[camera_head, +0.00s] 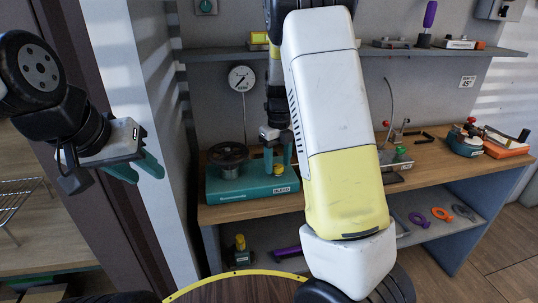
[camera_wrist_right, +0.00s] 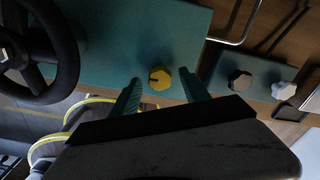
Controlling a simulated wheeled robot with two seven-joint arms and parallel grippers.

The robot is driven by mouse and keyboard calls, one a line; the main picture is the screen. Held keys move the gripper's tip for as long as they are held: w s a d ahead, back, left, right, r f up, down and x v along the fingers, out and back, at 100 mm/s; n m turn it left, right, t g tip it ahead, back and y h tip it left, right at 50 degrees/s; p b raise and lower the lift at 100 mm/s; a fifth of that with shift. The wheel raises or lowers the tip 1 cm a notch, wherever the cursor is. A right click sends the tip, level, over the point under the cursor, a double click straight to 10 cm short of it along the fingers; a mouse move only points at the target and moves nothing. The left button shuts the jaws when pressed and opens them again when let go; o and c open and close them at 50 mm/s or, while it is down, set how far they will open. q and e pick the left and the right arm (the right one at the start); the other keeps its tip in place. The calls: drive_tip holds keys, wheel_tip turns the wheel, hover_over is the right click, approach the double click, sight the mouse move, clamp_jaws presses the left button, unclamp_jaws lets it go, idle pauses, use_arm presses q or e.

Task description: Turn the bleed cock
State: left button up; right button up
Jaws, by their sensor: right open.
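The yellow bleed cock knob (camera_head: 279,170) sits on the teal valve box (camera_head: 235,196), above a small label that seems to read BLEED. My right gripper (camera_head: 278,158) points down over it from above. In the right wrist view the yellow knob (camera_wrist_right: 160,78) shows between the two spread fingertips (camera_wrist_right: 161,80), with a gap on both sides; a dark mark crosses its top. Whether the fingers reach down to its height is hard to tell. My left gripper (camera_head: 140,168) hangs empty at the left, fingers apart, far from the box.
A black handwheel (camera_head: 228,155) stands on the same box, left of the knob. A pressure gauge (camera_head: 241,79) is behind. In the wrist view a dark knob (camera_wrist_right: 240,80) and a grey knob (camera_wrist_right: 284,89) sit to the right. A shelf (camera_head: 220,54) runs above the bench.

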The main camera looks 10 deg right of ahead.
drive_tip(key=shift+r, duration=0.1)
drive_tip(key=shift+r, duration=2.95)
drive_tip(key=s+r+n+t+y, duration=0.1)
drive_tip(key=s+r+n, duration=0.2)
drive_tip(key=r+n, duration=0.15)
drive_tip(key=s+r+n+y, duration=0.1)
drive_tip(key=s+r+n, duration=0.2)
drive_tip(key=r, duration=0.2)
drive_tip(key=s+a+r+n+t, duration=0.2)
drive_tip(key=s+n+t, duration=0.3)
drive_tip(key=s+n, duration=1.3)
drive_tip(key=n, duration=0.6)
drive_tip(key=shift+s, duration=0.15)
